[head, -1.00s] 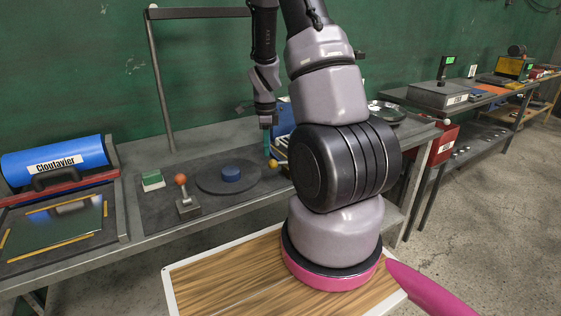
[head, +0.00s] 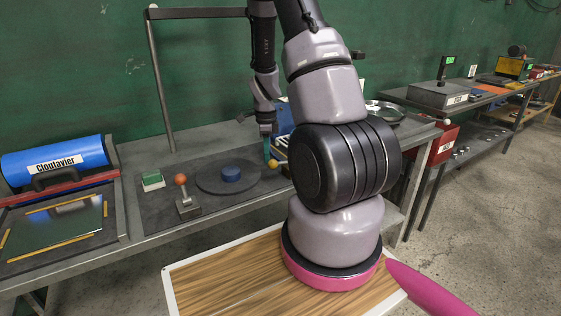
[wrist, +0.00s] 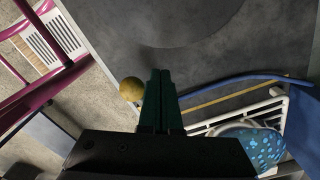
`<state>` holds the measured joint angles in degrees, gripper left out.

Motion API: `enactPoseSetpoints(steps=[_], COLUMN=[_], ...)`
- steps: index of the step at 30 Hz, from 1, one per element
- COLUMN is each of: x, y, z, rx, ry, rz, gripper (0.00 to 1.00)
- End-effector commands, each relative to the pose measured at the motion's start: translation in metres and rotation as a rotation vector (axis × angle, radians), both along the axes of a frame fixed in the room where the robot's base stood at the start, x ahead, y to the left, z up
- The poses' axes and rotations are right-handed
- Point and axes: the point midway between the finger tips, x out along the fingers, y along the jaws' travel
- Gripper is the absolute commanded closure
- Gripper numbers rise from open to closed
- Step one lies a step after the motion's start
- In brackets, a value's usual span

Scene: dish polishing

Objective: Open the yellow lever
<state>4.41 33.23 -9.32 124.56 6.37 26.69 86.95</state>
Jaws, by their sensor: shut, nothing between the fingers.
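The yellow lever shows as a yellow ball knob (head: 273,164) near the right side of the dark work mat in the head view; its stem is not clear. The knob also shows in the wrist view (wrist: 132,89), just left of the fingertips. My gripper (head: 267,158) points down, with its green fingers shut and empty, right beside the knob. In the wrist view the two fingers (wrist: 160,75) lie together. I cannot tell whether they touch the knob.
A red-knobbed lever (head: 181,181), a round dark plate (head: 210,180) with a blue disc (head: 231,174), and a green-topped block (head: 152,180) stand to the left. A white rack with a blue patterned item (wrist: 250,147) lies right of the fingers in the wrist view.

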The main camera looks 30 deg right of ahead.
Motion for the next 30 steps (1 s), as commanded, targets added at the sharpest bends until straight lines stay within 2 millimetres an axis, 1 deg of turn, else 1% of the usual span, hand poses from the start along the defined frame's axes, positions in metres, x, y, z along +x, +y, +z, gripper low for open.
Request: enactPoseSetpoints(steps=[6,11,30], x=[-0.001,-0.002,-0.031], y=[0.000,0.000,0.002], z=[-0.008,-0.009,-0.009], rx=[0.000,0.000,0.000], ry=[0.002,0.001,0.002], rz=[0.000,0.000,0.000], gripper=[1.00,1.00,1.00])
